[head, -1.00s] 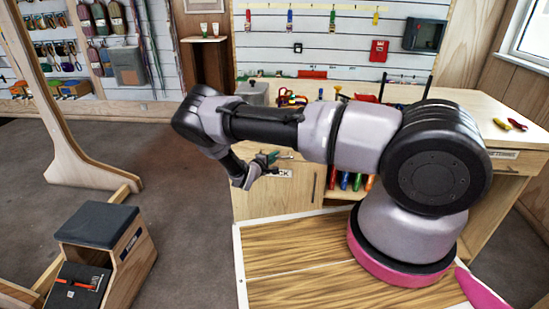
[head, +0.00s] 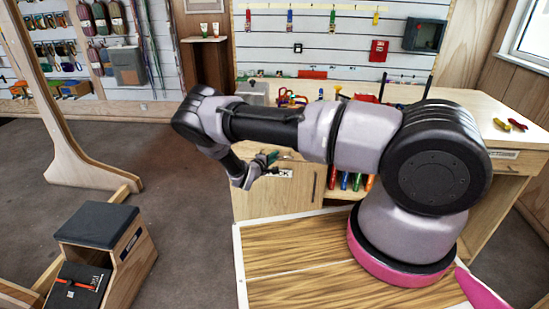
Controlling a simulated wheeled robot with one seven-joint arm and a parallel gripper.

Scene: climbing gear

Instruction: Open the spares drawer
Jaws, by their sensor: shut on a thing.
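The workbench cabinet (head: 245,203) stands behind my arm, with a pale wooden front. My gripper (head: 270,158) is at the upper left of this front, at the drawer level just above a partly covered label ending in "CK" (head: 284,173). The gripper is shut on what appears to be the drawer's handle, which its fingers hide. My arm covers most of the drawer front, so its label and any gap around it cannot be read clearly.
A door with a vertical handle (head: 314,187) lies below the gripper, beside an open bay of coloured tools (head: 357,182). Another labelled front (head: 504,155) is at the right. A step box (head: 98,226) stands on the floor at left; floor between is clear.

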